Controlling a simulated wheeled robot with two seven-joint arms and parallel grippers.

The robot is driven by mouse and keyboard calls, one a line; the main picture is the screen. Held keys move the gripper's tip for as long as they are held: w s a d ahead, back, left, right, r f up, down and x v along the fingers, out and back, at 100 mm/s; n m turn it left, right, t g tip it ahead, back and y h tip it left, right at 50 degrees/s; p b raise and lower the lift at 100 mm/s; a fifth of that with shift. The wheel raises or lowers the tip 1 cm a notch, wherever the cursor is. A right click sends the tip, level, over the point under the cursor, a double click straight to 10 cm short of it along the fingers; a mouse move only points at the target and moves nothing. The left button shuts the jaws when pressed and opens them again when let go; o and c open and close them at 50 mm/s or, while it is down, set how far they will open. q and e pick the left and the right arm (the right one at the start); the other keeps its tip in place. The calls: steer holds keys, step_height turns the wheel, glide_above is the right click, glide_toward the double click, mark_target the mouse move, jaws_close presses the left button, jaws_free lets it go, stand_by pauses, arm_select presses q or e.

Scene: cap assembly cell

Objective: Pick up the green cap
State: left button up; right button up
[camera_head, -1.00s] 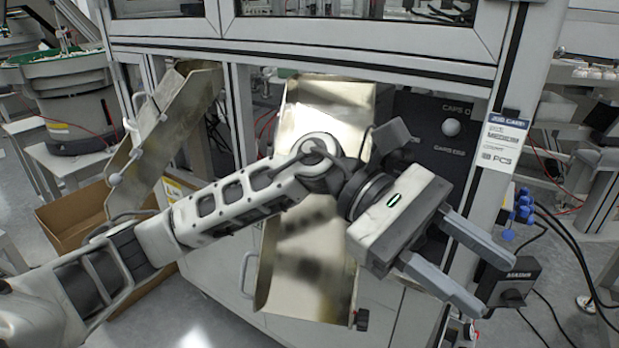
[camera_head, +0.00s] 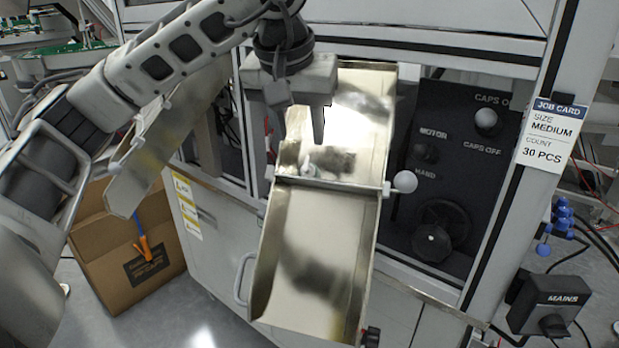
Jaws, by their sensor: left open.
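My left gripper (camera_head: 301,128) points down over the upper part of a shiny metal chute (camera_head: 315,255). It is open, and I see nothing held between its fingers. A small pale object (camera_head: 309,169) shows on the chute just below the fingertips, against a cross bar; it is too small to tell whether it is a cap. I cannot make out a green cap for certain. The gripper and wrist hide part of the chute's upper end. My right gripper is not in view.
The cross bar ends in a white ball knob (camera_head: 405,181). A black control panel (camera_head: 440,165) stands right of the chute. A second metal chute (camera_head: 165,135) slopes at left above a cardboard box (camera_head: 125,250). A job card (camera_head: 551,133) hangs on the right post.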

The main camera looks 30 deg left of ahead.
mark_target(306, 161)
arm_select(q)
steer(key=x, duration=0.9)
steer(key=shift+w+b, duration=0.25)
steer(key=shift+b, duration=0.05)
steer(key=shift+c, duration=0.3)
steer(key=c, duration=0.4)
steer(key=shift+c, duration=0.3)
